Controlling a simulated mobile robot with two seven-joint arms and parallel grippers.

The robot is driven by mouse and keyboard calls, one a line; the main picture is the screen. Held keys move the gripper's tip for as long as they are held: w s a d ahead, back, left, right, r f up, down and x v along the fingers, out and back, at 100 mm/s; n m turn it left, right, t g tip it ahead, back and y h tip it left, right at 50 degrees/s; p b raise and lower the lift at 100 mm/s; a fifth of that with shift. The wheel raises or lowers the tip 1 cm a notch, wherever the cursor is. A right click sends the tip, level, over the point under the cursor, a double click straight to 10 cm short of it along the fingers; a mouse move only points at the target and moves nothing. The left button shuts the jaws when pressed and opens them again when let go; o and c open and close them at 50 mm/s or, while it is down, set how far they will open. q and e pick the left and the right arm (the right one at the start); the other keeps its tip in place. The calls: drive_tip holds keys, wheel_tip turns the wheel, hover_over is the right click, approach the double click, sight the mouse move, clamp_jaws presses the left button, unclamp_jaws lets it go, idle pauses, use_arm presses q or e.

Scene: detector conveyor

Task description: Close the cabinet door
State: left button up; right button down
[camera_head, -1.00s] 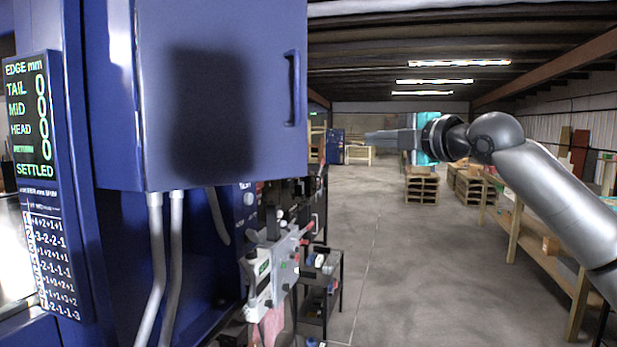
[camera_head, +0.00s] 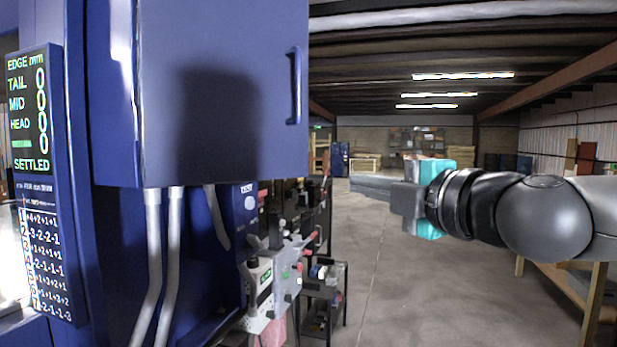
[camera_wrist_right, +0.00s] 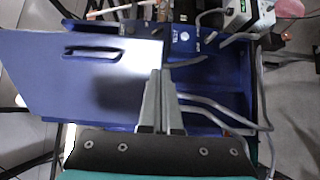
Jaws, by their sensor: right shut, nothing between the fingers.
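The cabinet door (camera_head: 222,90) is a blue panel at upper left in the head view, with a dark shadow on it. Its blue bar handle (camera_head: 293,86) is near the right edge. In the right wrist view the door (camera_wrist_right: 60,85) fills the left side, with its handle (camera_wrist_right: 93,50) near the top. How far it stands open is unclear. My right gripper (camera_head: 360,187) is shut and empty, right of and lower than the handle, fingers pointing left. In the wrist view its fingertips (camera_wrist_right: 163,80) overlap the door's right edge; contact cannot be told. My left gripper is out of view.
A display panel (camera_head: 32,180) is at far left. Grey conduits (camera_head: 162,265) run below the cabinet. A white instrument (camera_head: 262,290) and a dark cart (camera_head: 325,290) stand right of them. The concrete floor (camera_head: 420,300) at right is open.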

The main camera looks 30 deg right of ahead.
drive_tip(key=p, duration=1)
approach(302, 172)
drive_tip(key=w, duration=0.4)
drive_tip(key=shift+w+p, duration=0.65)
drive_tip(key=shift+w, duration=0.8)
